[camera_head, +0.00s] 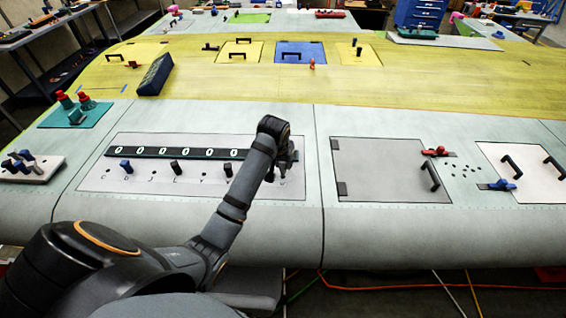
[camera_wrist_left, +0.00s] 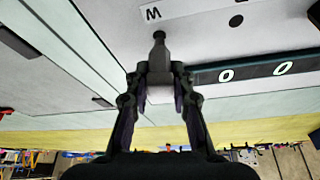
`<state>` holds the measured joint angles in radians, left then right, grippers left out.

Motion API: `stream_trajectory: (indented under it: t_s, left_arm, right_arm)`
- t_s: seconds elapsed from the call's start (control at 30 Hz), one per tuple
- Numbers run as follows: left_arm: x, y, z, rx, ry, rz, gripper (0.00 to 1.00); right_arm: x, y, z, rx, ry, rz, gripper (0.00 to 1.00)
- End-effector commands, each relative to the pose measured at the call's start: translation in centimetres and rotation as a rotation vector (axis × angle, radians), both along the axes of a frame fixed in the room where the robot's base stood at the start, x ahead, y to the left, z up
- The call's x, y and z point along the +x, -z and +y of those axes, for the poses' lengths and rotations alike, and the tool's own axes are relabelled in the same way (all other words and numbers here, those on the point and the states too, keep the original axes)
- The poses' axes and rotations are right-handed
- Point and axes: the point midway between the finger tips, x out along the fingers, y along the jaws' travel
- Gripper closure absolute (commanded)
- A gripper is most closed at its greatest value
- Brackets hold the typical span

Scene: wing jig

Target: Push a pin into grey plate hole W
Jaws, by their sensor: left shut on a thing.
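The light grey plate (camera_head: 148,184) lies on the wing, with a row of lettered holes along its front. My left gripper (camera_head: 283,164) is over its right end. In the left wrist view the gripper (camera_wrist_left: 160,80) is shut on a dark pin (camera_wrist_left: 159,48), whose tip points at the plate just below a letter label (camera_wrist_left: 152,13). The letter looks like an M in this upturned view, so it can be a W. The hole at the tip is hidden; I cannot tell whether the tip is in it. My right gripper is not in view.
A blue pin (camera_head: 125,165) and two dark pins (camera_head: 175,167) stand in the plate. A black strip with zeros (camera_head: 160,153) runs behind them. A white block (camera_head: 42,172) with several pins is at far left. A grey panel (camera_head: 380,170) lies to the right.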

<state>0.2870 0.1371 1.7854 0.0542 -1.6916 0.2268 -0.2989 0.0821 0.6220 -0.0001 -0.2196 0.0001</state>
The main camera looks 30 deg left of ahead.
Motion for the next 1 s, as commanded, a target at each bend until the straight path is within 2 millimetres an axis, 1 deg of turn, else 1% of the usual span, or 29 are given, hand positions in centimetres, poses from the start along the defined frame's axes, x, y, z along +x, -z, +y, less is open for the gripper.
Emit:
stream_trajectory:
  t_s: [0.53, 0.8, 0.83, 1.0]
  left_arm:
    - [0.0, 2.5, 0.0, 0.0, 0.0, 0.0, 1.0]
    - [0.0, 2.7, 0.0, 0.0, 0.0, 0.0, 1.0]
    - [0.0, 2.7, 0.0, 0.0, 0.0, 0.0, 0.75]
    - [0.0, 2.7, 0.0, 0.0, 0.0, 0.0, 0.52]
  right_arm:
    - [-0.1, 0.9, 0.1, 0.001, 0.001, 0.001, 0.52]
    - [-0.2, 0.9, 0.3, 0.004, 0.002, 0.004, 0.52]
    - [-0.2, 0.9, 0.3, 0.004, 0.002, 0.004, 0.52]
    - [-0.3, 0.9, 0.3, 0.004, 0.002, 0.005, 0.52]
